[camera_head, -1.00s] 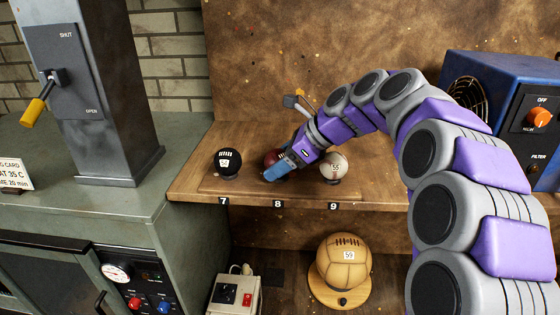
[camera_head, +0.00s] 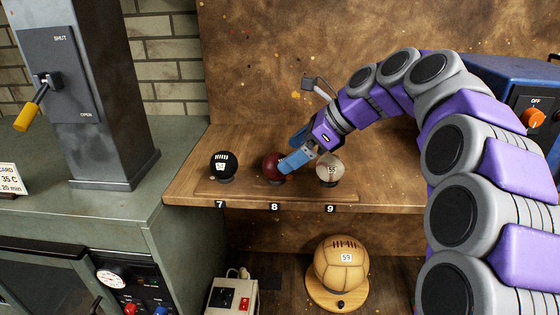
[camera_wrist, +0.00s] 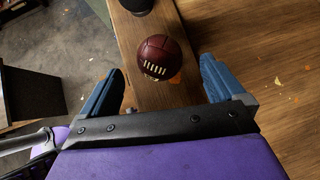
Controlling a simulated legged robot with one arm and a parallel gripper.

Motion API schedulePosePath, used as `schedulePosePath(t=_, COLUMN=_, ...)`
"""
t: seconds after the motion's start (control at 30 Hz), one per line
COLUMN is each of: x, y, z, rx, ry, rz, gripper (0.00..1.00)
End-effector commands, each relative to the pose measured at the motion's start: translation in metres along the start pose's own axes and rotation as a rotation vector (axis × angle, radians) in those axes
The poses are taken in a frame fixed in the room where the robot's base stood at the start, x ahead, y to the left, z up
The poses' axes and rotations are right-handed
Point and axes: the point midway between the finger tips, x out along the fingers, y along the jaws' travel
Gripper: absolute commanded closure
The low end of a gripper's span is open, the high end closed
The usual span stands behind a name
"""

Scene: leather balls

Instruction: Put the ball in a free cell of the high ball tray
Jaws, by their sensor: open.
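A dark red ball with white lacing (camera_head: 272,167) sits at position 8 of the high wooden tray (camera_head: 240,195). It also shows in the wrist view (camera_wrist: 158,57), ahead of and between the fingers. My gripper (camera_head: 284,168) is open and empty, its blue fingers just right of the red ball in the head view. The wrist view shows a gap between the ball and the finger bases. A black ball (camera_head: 223,165) sits at 7 and a pale ball marked 55 (camera_head: 330,169) at 9. All three labelled positions hold a ball.
A tan ball marked 59 (camera_head: 342,262) rests on a round wooden stand below the shelf. A grey cabinet with a lever column (camera_head: 85,100) stands left. A blue box with an orange knob (camera_head: 531,117) is at right, behind my arm.

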Motion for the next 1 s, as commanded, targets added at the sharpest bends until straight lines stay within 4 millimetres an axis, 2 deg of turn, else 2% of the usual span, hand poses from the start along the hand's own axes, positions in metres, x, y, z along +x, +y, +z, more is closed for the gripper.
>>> schedulePosePath(t=0.13, x=-0.029, y=-0.002, z=0.000, rx=-0.002, ry=0.000, rz=-0.005, gripper=0.04)
schedulePosePath(t=0.4, x=-0.054, y=-0.001, z=0.001, rx=-0.002, ry=0.000, rz=-0.003, gripper=0.04)
schedulePosePath(t=0.77, x=-0.056, y=0.002, z=0.000, rx=-0.013, ry=0.005, rz=0.003, gripper=0.04)
schedulePosePath(t=0.87, x=-0.050, y=0.014, z=-0.004, rx=-0.066, ry=0.025, rz=0.019, gripper=0.04)
schedulePosePath(t=1.0, x=-0.037, y=0.046, z=-0.014, rx=-0.223, ry=0.079, rz=0.056, gripper=0.04)
